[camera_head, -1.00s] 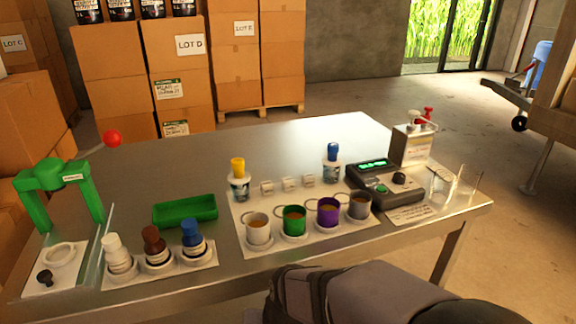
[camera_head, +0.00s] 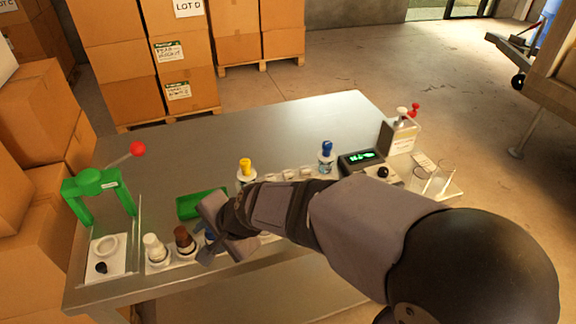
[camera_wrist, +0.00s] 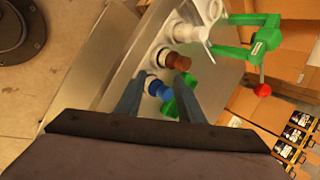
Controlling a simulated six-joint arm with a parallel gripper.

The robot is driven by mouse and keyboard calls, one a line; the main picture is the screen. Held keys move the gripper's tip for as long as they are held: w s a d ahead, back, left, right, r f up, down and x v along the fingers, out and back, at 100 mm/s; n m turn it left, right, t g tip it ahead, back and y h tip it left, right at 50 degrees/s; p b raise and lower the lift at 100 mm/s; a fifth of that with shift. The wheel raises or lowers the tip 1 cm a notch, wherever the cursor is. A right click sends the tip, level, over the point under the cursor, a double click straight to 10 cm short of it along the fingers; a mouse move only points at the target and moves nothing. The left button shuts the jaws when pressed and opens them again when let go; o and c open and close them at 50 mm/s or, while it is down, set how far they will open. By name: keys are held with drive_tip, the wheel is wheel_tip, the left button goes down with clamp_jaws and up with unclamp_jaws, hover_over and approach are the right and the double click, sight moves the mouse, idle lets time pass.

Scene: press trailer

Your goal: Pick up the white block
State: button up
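Small white blocks (camera_head: 290,174) stand in a short row on the table behind my arm, between a yellow-topped bottle (camera_head: 246,170) and a blue-topped bottle (camera_head: 326,157). A white bottle-shaped piece (camera_head: 154,249) stands at the left front beside a brown one (camera_head: 184,240); both also show in the wrist view, white (camera_wrist: 190,33) and brown (camera_wrist: 174,60). My gripper (camera_head: 208,232) is over the front left of the table, left of the small blocks. In the wrist view my gripper (camera_wrist: 158,80) is open, with a blue-topped piece (camera_wrist: 157,87) seen between its fingers.
A green press (camera_head: 98,184) with a red-knobbed lever stands at the left. A green tray (camera_head: 190,208) lies behind the front row. A dark device (camera_head: 360,161) and clear glasses (camera_head: 436,184) are at the right. The table's back (camera_head: 300,122) is clear.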

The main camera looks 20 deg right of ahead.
drive_tip(key=w+d+f+n+t+h+b, duration=0.25)
drive_tip(key=w+d+n, duration=0.25)
drive_tip(key=w+d, duration=0.5)
drive_tip(key=n+t+h+b, duration=0.2)
drive_tip(key=n+t+h, duration=0.1)
drive_tip(key=n+h, duration=0.15)
approach(288, 173)
drive_tip(key=a+r+y, duration=0.1)
drive_tip(key=a+r, duration=0.2)
drive_tip(key=shift+t+h, duration=0.45)
drive_tip(key=shift+h, duration=0.05)
drive_tip(key=f, duration=0.1)
drive_tip(key=d+f, duration=0.2)
drive_tip(key=shift+w+d+f+p, duration=0.2)
drive_tip(key=shift+w+d+p, duration=0.1)
drive_tip(key=shift+p, duration=0.1)
drive_tip(key=shift+s+d+f, duration=0.1)
drive_tip(key=shift+d+f, duration=0.2)
drive_tip(key=shift+f, duration=0.2)
drive_tip(key=shift+p+x, duration=1.05)
drive_tip(key=shift+x, duration=2.6)
drive_tip(key=shift+r, duration=0.1)
drive_tip(key=shift+c, duration=0.7)
drive_tip(key=c, duration=0.7)
